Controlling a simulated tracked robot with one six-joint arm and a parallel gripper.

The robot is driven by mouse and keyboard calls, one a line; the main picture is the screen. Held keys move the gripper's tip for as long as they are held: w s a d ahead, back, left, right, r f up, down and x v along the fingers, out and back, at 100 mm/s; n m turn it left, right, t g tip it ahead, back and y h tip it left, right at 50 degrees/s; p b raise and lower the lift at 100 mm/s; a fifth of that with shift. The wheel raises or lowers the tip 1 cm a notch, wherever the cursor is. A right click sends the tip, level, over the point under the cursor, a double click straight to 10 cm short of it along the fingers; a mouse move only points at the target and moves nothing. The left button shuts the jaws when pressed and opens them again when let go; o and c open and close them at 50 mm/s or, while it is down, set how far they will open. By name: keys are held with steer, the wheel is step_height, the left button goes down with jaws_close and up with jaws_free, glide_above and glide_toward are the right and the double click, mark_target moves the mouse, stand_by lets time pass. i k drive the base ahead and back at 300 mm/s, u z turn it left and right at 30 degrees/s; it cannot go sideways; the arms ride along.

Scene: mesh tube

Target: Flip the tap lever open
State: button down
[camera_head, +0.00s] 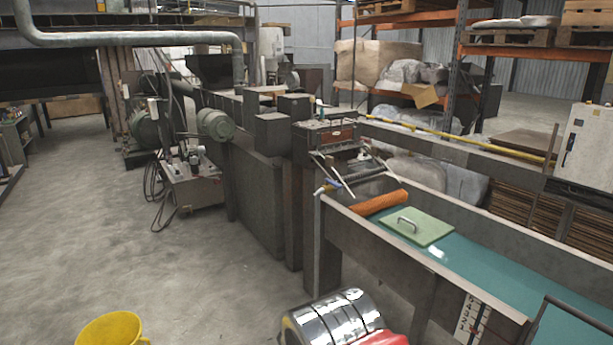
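The tap is small in the view. I cannot tell exactly how the lever is turned. My gripper does not show in this view, so its place relative to the tap cannot be seen.
In the trough are teal water (490,270), a green handled plate (420,228) and an orange roll (380,202). A yellow bucket (112,328) stands at bottom left. A chrome-and-red shape at the bottom edge is unclear. The concrete floor left of the trough is open.

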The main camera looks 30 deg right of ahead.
mark_target(328, 181)
steer(key=u, duration=0.15)
steer(key=i, duration=2.2)
steer(key=z, duration=0.75)
steer(key=i, duration=0.65)
steer(key=z, duration=0.75)
steer(key=i, duration=0.55)
steer(key=z, duration=0.35)
